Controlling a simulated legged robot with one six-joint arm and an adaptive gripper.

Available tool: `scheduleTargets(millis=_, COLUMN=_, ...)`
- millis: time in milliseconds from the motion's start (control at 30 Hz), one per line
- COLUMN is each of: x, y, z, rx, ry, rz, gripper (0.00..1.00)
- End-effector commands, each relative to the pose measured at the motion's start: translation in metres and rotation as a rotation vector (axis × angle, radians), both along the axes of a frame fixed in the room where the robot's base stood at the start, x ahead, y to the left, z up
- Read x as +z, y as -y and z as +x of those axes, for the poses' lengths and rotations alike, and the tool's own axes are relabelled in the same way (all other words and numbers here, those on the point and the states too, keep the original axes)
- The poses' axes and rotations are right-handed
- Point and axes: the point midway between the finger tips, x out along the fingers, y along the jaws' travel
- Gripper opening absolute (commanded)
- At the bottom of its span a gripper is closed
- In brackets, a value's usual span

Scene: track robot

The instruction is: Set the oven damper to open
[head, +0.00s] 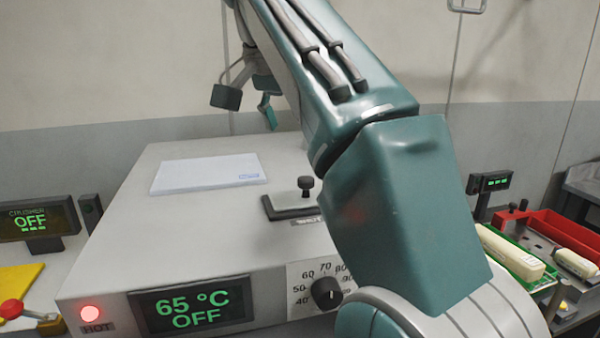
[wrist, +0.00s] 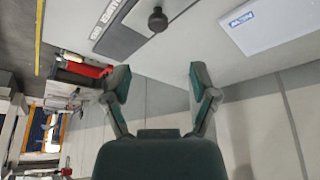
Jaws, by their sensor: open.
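The grey oven (head: 205,230) stands in the middle of the head view. On its top a black damper knob (head: 306,183) stands upright on a dark slotted plate (head: 283,207); a label partly behind my arm lies in front of it. The right end of the plate is hidden by my arm. In the wrist view the knob (wrist: 157,19) and the dark plate (wrist: 125,39) are at the top. My gripper (wrist: 158,78) is open and empty, its teal fingers apart and not touching the knob. In the head view only part of it shows, behind the oven top.
A white sheet or panel (head: 208,173) lies on the oven top, left of the damper. The oven front has a display reading 65 °C OFF (head: 192,308), a red HOT lamp (head: 90,313) and a dial (head: 326,293). A crusher display (head: 36,220) is left; trays (head: 556,233) are right.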

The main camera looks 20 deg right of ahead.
Motion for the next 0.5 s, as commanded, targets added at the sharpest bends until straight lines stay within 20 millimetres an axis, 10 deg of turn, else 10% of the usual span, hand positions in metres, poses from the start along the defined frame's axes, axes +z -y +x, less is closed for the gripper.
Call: scheduleTargets(millis=500, x=-0.042, y=0.013, z=0.012, rx=-0.004, ry=0.000, rz=-0.001, gripper=0.75)
